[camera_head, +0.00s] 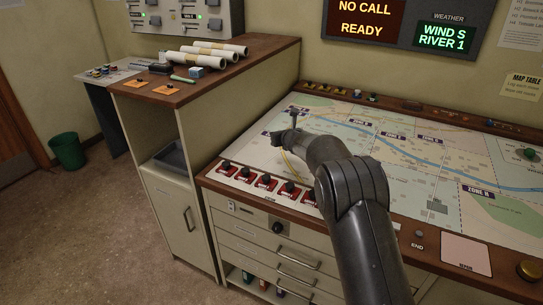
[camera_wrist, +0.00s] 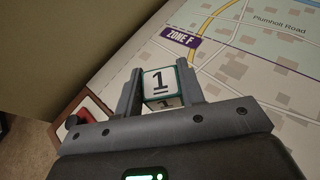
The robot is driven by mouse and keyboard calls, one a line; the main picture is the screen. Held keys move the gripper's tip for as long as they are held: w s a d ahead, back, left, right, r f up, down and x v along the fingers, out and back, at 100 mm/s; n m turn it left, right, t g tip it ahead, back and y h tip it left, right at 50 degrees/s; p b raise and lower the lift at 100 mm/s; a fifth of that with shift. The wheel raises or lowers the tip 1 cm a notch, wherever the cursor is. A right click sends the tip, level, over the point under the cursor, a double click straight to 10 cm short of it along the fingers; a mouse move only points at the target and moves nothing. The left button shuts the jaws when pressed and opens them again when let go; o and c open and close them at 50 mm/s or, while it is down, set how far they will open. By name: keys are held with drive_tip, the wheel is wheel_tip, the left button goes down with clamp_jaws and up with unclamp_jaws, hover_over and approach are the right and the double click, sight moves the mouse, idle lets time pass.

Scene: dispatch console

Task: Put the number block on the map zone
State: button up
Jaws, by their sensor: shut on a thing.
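The number block (camera_wrist: 160,82) is a white cube with dark green edges and a black "1" on its face. My gripper (camera_wrist: 160,95) is shut on it, with one finger on each side. In the head view my gripper (camera_head: 293,124) is over the left part of the map table, and my arm hides much of the area below it; the block cannot be made out there. The map (camera_head: 400,165) is pale with a blue river and dark zone labels. The "ZONE F" label (camera_wrist: 181,37) lies just beyond the block. I cannot tell whether the block touches the map.
Several red switches with black knobs (camera_head: 265,181) line the table's front left edge; one red switch (camera_wrist: 85,117) is left of my gripper. Small items (camera_head: 372,97) sit along the back ledge. A wooden-topped cabinet (camera_head: 265,45) with rolled papers stands at the left.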

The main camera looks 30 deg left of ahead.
hover_over(257, 160)
drive_tip(key=w, duration=0.1)
drive_tip(key=f, duration=0.6)
drive_tip(key=shift+a, duration=0.3)
drive_tip(key=shift+f, duration=1.9)
drive_tip(key=shift+f, duration=0.2)
drive_tip(key=o, duration=1)
drive_tip(key=shift+o, duration=0.2)
drive_tip(key=shift+r, duration=0.2)
drive_tip(key=shift+s+d+r, duration=0.1)
drive_tip(key=shift+s+d, duration=0.15)
drive_tip(key=shift+s, duration=0.2)
drive_tip(key=v, duration=1.1)
drive_tip(key=shift+w+d+r, duration=0.1)
drive_tip(key=shift+r, duration=0.05)
